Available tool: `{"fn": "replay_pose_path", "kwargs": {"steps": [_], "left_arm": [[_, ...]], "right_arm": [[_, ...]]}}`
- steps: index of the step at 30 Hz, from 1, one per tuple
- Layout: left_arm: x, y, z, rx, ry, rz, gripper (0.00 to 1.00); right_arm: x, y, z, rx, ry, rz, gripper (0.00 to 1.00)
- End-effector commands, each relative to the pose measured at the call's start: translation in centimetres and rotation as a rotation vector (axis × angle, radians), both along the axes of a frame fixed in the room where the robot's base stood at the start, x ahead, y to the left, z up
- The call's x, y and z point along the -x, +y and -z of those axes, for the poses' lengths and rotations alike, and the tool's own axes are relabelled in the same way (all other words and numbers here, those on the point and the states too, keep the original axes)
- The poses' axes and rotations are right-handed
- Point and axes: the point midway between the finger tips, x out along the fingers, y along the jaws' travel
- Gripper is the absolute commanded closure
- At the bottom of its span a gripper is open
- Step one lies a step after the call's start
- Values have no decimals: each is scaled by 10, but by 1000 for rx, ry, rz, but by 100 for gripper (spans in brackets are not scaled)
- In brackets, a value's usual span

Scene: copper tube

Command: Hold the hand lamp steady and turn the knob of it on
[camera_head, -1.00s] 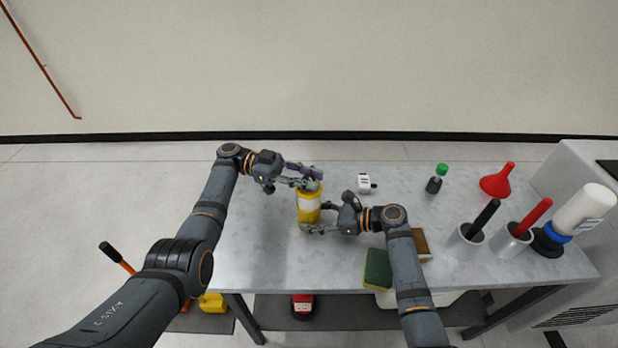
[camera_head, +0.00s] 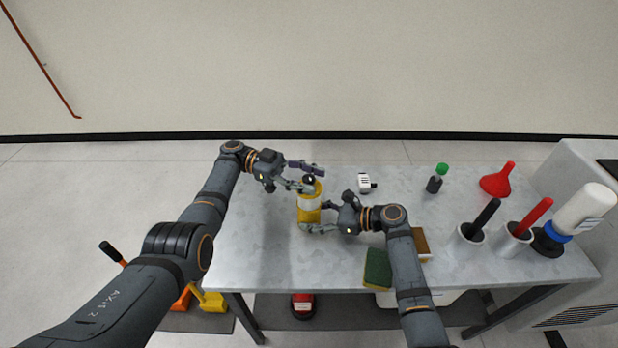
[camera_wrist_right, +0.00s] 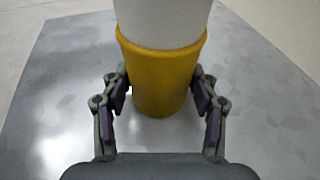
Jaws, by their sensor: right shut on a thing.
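The hand lamp (camera_head: 310,203), yellow with a white band, stands upright on the table, left of its middle. A dark knob (camera_head: 309,179) shows on its top. My right gripper (camera_head: 316,217) is shut on the lower yellow body from the right, one finger on each side. The wrist view shows the lamp (camera_wrist_right: 163,75) between both fingers (camera_wrist_right: 160,98), its top out of frame. My left gripper (camera_head: 307,176) is open at the lamp's top, its fingers spread either side of the knob. I cannot tell whether they touch it.
A small white device (camera_head: 365,183) lies behind and right of the lamp. A green-capped bottle (camera_head: 435,184), a red funnel (camera_head: 496,183), two cups with handles (camera_head: 465,240) and a white bottle (camera_head: 585,212) stand farther right. A sponge (camera_head: 378,268) lies near the front edge. The table's left side is clear.

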Motion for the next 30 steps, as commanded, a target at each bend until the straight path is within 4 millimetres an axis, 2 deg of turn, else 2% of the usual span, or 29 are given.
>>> {"fn": "replay_pose_path", "kwargs": {"steps": [8, 13, 18, 21, 25, 30], "left_arm": [[-1, 0, -4, 2, -4, 0, 50], [0, 0, -29, 2, -8, 0, 50], [0, 0, -69, 2, -7, 0, 50], [0, 0, -86, 2, -5, 0, 50], [0, 0, -98, 0, -2, 0, 50], [0, 0, -101, 0, -1, 0, 50]], "right_arm": [[0, 0, 1, 2, 2, 0, 57], [0, 0, 1, 2, 1, 1, 57], [0, 0, 1, 2, 1, 1, 57], [0, 0, 1, 2, 2, 0, 57], [0, 0, 1, 3, 2, 0, 57], [0, 0, 1, 3, 2, 0, 57]]}}
